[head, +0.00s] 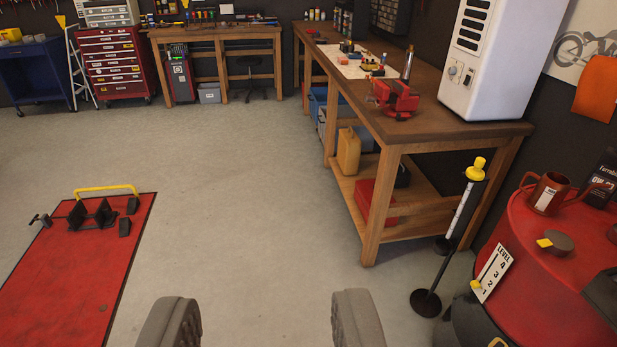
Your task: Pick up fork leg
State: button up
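My gripper (263,322) is open and empty, its two grey fingers wide apart at the bottom edge. Only bare floor shows between them. I cannot make out a fork leg for certain. A slim upright dark and silver piece (408,63) stands at the red vise (396,97) on the wooden workbench (440,130), and it may be the fork leg. It is small and far from my gripper, ahead and to the right. Whether the vise holds it or it stands behind is not clear.
A black stand with a yellow-topped tube (466,195) and a red drum (545,260) are at right. A white machine (500,55) sits on the workbench. A red lift platform (75,275) lies at left. The middle floor (220,170) is clear.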

aim_at(410, 56)
jog(key=z, duration=0.35)
jog(key=i, duration=1.35)
jog(key=z, duration=0.45)
jog(key=i, duration=1.45)
jog(key=u, duration=0.25)
jog(key=i, duration=1.35)
jog(key=u, duration=0.2)
